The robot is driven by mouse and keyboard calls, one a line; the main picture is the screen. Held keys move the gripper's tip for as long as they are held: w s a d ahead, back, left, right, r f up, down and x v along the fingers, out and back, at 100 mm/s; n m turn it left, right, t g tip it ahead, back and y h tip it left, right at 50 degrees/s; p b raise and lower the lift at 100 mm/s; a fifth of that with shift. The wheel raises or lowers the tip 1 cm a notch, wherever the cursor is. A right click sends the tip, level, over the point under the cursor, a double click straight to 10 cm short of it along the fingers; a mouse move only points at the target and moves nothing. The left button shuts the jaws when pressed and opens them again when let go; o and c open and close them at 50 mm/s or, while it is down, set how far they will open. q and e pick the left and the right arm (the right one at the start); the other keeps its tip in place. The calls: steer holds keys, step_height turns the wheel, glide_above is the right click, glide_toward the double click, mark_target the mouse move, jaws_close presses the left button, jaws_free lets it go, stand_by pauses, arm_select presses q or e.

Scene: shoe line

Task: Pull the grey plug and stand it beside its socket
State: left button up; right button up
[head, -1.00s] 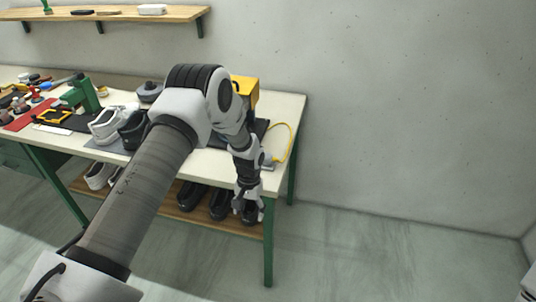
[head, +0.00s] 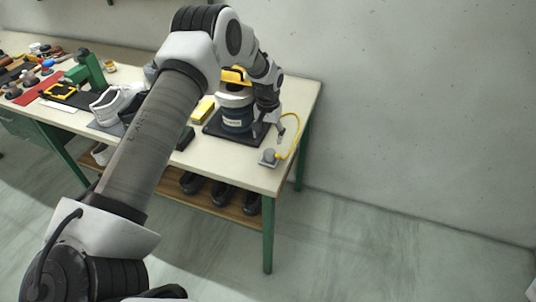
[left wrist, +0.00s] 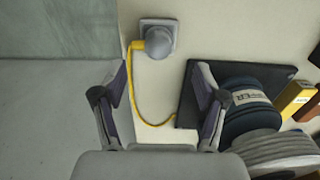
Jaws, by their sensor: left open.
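The grey plug (head: 269,154) sits on its flat grey socket plate (head: 263,163) near the front right corner of the bench. A yellow cable (head: 297,135) runs from it and loops back. In the left wrist view the round plug (left wrist: 161,39) covers most of the socket plate (left wrist: 150,22). My left gripper (head: 270,131) is open and empty, above the bench just behind the plug in the head view. In the left wrist view its spread fingertips (left wrist: 162,72) are apart from the plug, which shows beyond them. My right gripper is not in view.
A dark blue labelled machine (head: 237,120) stands on a black mat (head: 217,128) close to my left gripper. A yellow block (head: 203,109) and a white shoe (head: 108,106) are farther left. Dark shoes (head: 221,196) stand on the lower shelf. Bare bench top surrounds the plug.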

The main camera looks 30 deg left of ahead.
mark_target(270, 150)
arm_select(q)
steer(key=f, duration=0.1)
steer(key=w+f+b, duration=0.1)
steer(key=f, duration=0.1)
steer(key=shift+w, duration=0.25)
step_height(270, 150, down, 6)
steer(key=b, duration=0.4)
steer(key=shift+s+f+b, duration=0.15)
steer(key=shift+b, duration=0.2)
steer(key=shift+f, duration=0.2)
steer(key=shift+s+r, duration=0.1)
steer(key=shift+r, duration=0.1)
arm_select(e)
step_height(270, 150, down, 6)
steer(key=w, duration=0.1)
arm_select(q)
steer(key=shift+f, duration=0.1)
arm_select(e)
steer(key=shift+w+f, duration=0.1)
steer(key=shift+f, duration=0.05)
arm_select(q)
jaws_close()
